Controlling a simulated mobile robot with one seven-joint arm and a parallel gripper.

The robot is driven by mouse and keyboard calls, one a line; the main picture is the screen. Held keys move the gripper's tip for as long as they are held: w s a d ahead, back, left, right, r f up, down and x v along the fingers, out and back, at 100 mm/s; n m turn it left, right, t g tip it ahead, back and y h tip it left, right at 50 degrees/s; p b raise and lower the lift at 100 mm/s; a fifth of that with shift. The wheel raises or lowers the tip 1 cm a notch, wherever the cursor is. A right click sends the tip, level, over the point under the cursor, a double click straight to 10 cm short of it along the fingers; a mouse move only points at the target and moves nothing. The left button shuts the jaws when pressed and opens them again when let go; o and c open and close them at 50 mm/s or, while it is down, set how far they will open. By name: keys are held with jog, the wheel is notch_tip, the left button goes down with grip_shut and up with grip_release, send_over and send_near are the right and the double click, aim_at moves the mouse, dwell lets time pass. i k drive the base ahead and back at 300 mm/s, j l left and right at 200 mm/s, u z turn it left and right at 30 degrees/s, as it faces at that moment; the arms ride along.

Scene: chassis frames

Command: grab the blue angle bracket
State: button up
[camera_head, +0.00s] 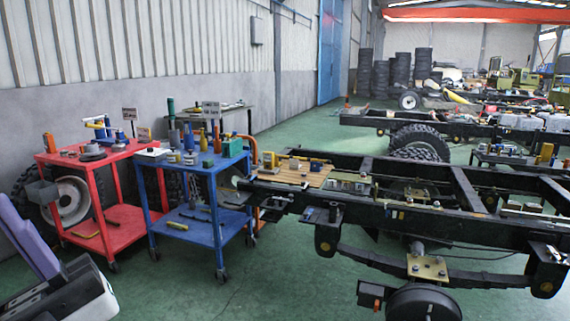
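I cannot pick out a blue angle bracket with certainty at this distance. A small bluish piece (308,212) sits on a dark ledge at the near left end of the chassis frame (400,218), but its shape is too small to tell. Another small blue item (120,136) stands on top of the red cart (112,208). My gripper is not visible. Parts of my own body, purple and white, show at the lower left, well apart from the carts and the chassis.
A blue cart (200,234) with bottles and small parts stands between the red cart and the chassis. A wooden board (310,178) with small items lies on the chassis. A wheel hub (424,303) juts out at the front. Green floor (260,290) is clear before the carts.

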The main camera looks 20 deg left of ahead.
aim_at(312, 169)
jog(key=i+l+u, duration=0.4)
jog(key=i+l, duration=0.25)
jog(key=i, duration=0.4)
jog(key=i+l+u, duration=0.45)
jog(key=i+l, duration=0.5)
jog(key=i, duration=0.05)
